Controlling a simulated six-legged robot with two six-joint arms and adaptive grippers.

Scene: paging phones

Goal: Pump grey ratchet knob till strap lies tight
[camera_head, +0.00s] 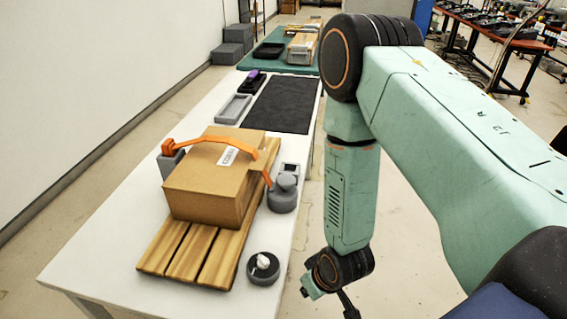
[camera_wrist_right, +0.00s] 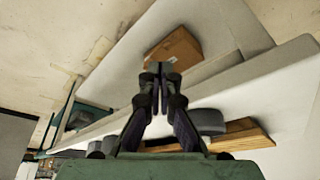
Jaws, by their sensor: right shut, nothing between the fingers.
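The grey ratchet knob (camera_head: 283,192) stands on the table at the right side of a cardboard box (camera_head: 205,190). The orange strap (camera_head: 220,139) runs from a grey block (camera_head: 170,162) at the box's left, over the top, and down toward the knob. It bows up off the box top near the left, so it looks slack. My right gripper (camera_head: 350,306) is beyond the table's right edge, low, apart from the knob and partly cut off by the frame. In the right wrist view its fingers (camera_wrist_right: 160,70) are together and empty. My left gripper is out of view.
The box sits on a slatted wooden pallet (camera_head: 190,254) on the white table (camera_head: 110,225). A round black holder (camera_head: 263,268) with a white piece stands at the near right. A grey tray (camera_head: 233,108) and dark mat (camera_head: 284,104) lie farther back.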

